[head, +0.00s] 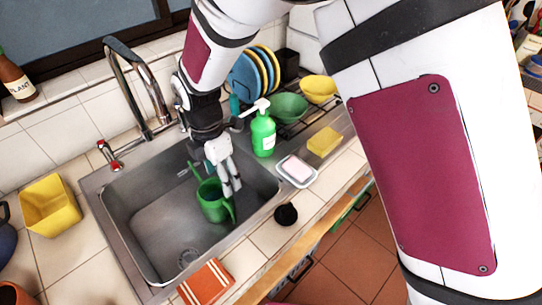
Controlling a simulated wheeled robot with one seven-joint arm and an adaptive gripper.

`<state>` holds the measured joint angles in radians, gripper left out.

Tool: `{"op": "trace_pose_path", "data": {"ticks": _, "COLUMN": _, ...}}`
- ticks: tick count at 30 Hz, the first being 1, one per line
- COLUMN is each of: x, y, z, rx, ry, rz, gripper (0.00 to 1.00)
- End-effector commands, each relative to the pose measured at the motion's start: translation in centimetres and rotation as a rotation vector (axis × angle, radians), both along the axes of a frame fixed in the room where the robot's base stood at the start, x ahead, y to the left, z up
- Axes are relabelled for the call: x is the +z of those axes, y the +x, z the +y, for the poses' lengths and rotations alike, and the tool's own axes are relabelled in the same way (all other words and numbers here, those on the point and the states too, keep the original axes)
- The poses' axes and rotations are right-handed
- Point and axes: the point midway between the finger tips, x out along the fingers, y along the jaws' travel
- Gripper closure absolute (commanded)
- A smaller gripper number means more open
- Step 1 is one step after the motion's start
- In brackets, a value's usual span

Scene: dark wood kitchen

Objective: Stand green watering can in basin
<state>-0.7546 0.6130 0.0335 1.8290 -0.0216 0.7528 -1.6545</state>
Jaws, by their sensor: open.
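The green watering can (213,208) is inside the steel basin (148,240), near its right end. It looks roughly upright, with its spout toward the upper left. My gripper (231,187) is open and points down into the basin at the can's right side. Its fingers overlap the can's upper right edge in this view. I cannot tell whether they touch it. The can's underside is hidden, so its contact with the basin floor is not clear.
A tall faucet (150,95) stands behind the basin. A green soap bottle (263,135), a soap dish (297,172) and a yellow sponge (324,141) sit to the right. A yellow container (50,205) stands left. An orange striped cloth (206,284) lies at the front edge. The basin's left part is clear.

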Motion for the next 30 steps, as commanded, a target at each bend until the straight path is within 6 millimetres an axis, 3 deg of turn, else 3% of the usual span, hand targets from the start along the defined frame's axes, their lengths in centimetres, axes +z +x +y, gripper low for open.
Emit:
{"op": "trace_pose_path", "data": {"ticks": 7, "x": 0.7, "y": 0.3, "z": -0.5, "rx": -0.029, "ry": 0.004, "rz": -0.006, "gripper": 0.36}}
{"op": "trace_pose_path", "data": {"ticks": 11, "x": 3.8, "y": 1.2, "z": -2.9, "rx": -0.171, "ry": 0.021, "rz": -0.034, "gripper": 0.36}}
{"op": "trace_pose_path", "data": {"ticks": 15, "x": 9.0, "y": 2.2, "z": -7.7, "rx": -0.444, "ry": 0.056, "rz": -0.080, "gripper": 0.36}}
{"op": "trace_pose_path", "data": {"ticks": 20, "x": 14.8, "y": 1.8, "z": -14.2, "rx": -0.805, "ry": 0.105, "rz": -0.132, "gripper": 0.36}}
{"op": "trace_pose_path", "data": {"ticks": 24, "x": 18.8, "y": 0.0, "z": -19.8, "rx": -1.129, "ry": 0.157, "rz": -0.172, "gripper": 0.36}}
{"op": "trace_pose_path", "data": {"ticks": 30, "x": 22.7, "y": -4.3, "z": -27.0, "rx": -1.589, "ry": 0.250, "rz": -0.219, "gripper": 0.36}}
